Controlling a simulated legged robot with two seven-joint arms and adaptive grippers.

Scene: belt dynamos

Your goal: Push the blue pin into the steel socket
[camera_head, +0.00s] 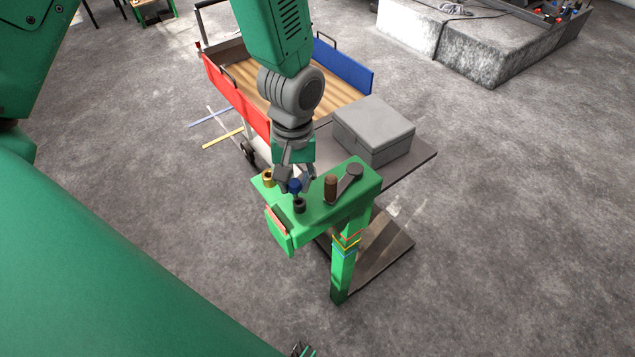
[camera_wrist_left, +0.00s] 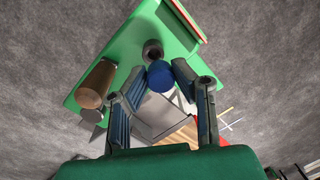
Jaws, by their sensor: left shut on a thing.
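The blue pin (camera_head: 295,186) is held between the fingertips of my left gripper (camera_head: 294,178), over the top of the green stand (camera_head: 318,207). The dark steel socket (camera_head: 300,205) stands on the stand's top, just below and in front of the pin in the head view. In the left wrist view, the pin's round blue head (camera_wrist_left: 160,75) sits between the two fingers, and the dark socket (camera_wrist_left: 153,51) shows right beside it. The pin's lower end is mostly hidden, so I cannot tell whether it touches the socket.
A brass fitting (camera_head: 268,178) stands on the stand, left of the gripper. A crank with a brown handle (camera_head: 331,187) stands to the right. Behind are a grey box (camera_head: 373,130) and a cart with a red side (camera_head: 236,95) and blue end. Open floor lies in front.

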